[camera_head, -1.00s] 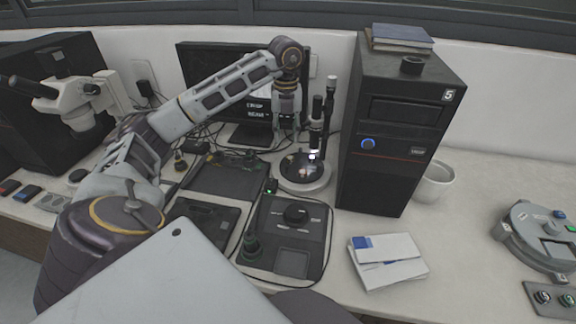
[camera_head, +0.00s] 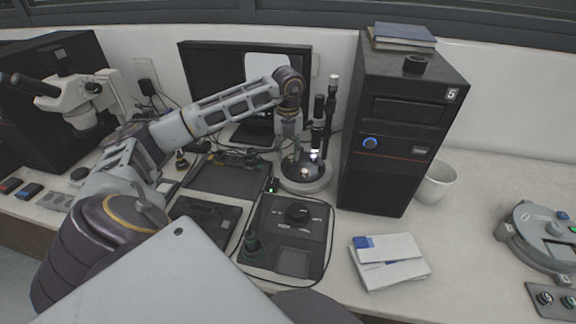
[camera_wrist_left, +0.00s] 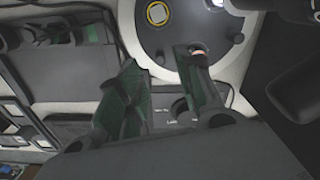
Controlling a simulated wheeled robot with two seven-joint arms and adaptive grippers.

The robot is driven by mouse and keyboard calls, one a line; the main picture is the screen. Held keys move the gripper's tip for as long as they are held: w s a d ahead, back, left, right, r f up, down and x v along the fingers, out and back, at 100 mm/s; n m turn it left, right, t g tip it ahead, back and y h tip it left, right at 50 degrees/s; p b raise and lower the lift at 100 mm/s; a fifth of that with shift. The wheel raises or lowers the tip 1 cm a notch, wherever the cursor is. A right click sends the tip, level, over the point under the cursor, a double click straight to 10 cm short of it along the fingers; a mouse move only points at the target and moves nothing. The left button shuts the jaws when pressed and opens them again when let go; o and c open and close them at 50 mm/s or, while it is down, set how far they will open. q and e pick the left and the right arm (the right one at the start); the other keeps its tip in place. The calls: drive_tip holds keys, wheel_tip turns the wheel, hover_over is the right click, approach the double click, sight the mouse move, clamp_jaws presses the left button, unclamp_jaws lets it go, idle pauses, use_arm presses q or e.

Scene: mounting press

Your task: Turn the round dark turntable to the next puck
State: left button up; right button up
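The round dark turntable (camera_head: 308,172) sits on a pale round base under a lit microscope column. In the left wrist view the turntable (camera_wrist_left: 178,32) fills the top middle. A yellow-rimmed puck (camera_wrist_left: 158,13) lies on it, and a bright light spot shows at its upper right. My left gripper (camera_head: 289,163) points down at the turntable's left part. In the left wrist view my left gripper (camera_wrist_left: 164,62) is open, with nothing between its fingers. Its right finger overlaps the turntable's near edge, beside a small copper-coloured piece; I cannot tell whether they touch. My right gripper is not in view.
A black computer tower (camera_head: 385,150) stands close right of the turntable. A monitor (camera_head: 215,75) is behind my arm. A control box with a knob (camera_head: 297,213) lies in front.

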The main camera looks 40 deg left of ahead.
sight(288, 165)
use_arm(q)
drive_tip(key=shift+f, duration=3.15)
clamp_jaws()
